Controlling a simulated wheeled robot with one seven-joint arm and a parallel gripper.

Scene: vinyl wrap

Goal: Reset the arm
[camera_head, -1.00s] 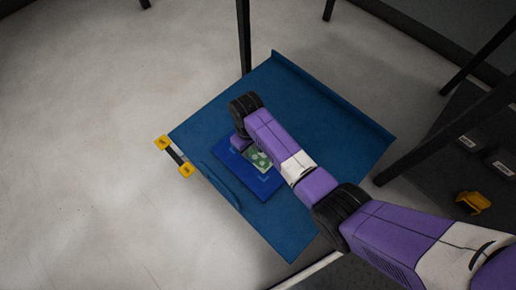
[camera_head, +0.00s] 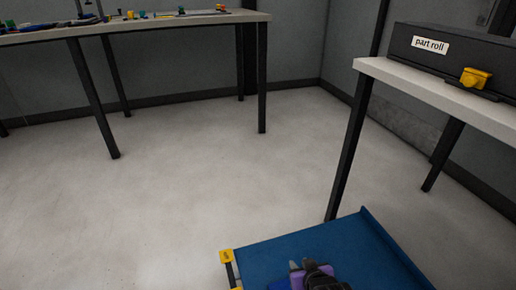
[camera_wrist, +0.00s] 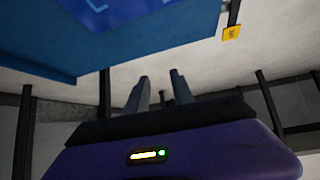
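My arm (camera_head: 318,277) shows only as a small purple and black part at the bottom of the head view, over the blue surface (camera_head: 365,238). My gripper (camera_wrist: 158,78) shows in the wrist view with its two grey fingers apart. Nothing is seen held between them. The blue surface also fills the upper left of the wrist view (camera_wrist: 45,50), with a brighter blue panel (camera_wrist: 112,10) on it. The fingertips look clear of both.
A yellow-ended handle (camera_head: 226,257) sits at the blue surface's left edge. A table (camera_head: 420,84) labelled "part roll" with a yellow item (camera_head: 475,78) stands right. Another table (camera_head: 150,24) with small items stands at the back. The floor between is clear.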

